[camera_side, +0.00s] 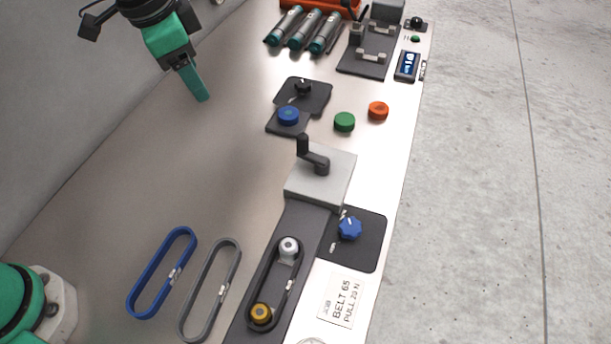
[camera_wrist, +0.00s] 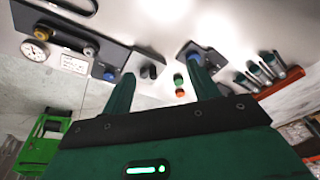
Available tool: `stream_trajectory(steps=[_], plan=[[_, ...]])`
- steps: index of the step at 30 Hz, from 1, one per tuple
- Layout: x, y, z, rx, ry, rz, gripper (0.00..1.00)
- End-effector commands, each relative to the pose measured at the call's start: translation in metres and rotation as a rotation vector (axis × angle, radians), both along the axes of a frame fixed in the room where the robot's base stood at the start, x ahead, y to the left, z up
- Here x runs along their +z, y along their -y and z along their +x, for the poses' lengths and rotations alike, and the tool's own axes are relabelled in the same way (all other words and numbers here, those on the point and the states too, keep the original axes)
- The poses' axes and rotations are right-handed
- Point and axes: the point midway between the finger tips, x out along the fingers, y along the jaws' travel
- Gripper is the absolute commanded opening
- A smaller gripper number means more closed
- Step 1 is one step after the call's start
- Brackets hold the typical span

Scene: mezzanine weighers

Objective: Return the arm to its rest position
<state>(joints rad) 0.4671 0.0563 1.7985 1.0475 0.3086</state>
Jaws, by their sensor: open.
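My gripper (camera_side: 203,98) is at the upper left in the side view, raised over the bare left part of the metal bench (camera_side: 150,160). Its green finger points down and touches nothing there. In the wrist view its two green fingers (camera_wrist: 162,76) stand well apart, with nothing held between them.
A blue belt (camera_side: 138,310) and a grey belt (camera_side: 192,330) lie front left, beside a fixture with a belt around two pulleys (camera_side: 289,246). A crank block (camera_side: 338,183), green cap (camera_side: 344,121), orange cap (camera_side: 378,110) and several teal-ended cylinders (camera_side: 299,28) stand farther back.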

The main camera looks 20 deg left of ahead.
Motion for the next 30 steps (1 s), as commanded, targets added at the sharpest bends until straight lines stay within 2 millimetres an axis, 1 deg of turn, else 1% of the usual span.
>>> stream_trajectory(steps=[1, 6, 10, 15, 20, 24, 30], plan=[[0.005, -0.015, -0.006, 0.039, 0.011, -0.01, 0.6], [0.014, -0.056, -0.026, 0.16, 0.044, -0.038, 0.6], [0.018, -0.085, -0.044, 0.255, 0.07, -0.059, 0.6], [0.018, -0.119, -0.071, 0.376, 0.104, -0.086, 0.6], [0.013, -0.147, -0.098, 0.49, 0.138, -0.111, 0.6], [0.005, -0.167, -0.121, 0.588, 0.17, -0.133, 0.6], [-0.008, -0.186, -0.148, 0.7, 0.205, -0.157, 0.6]])
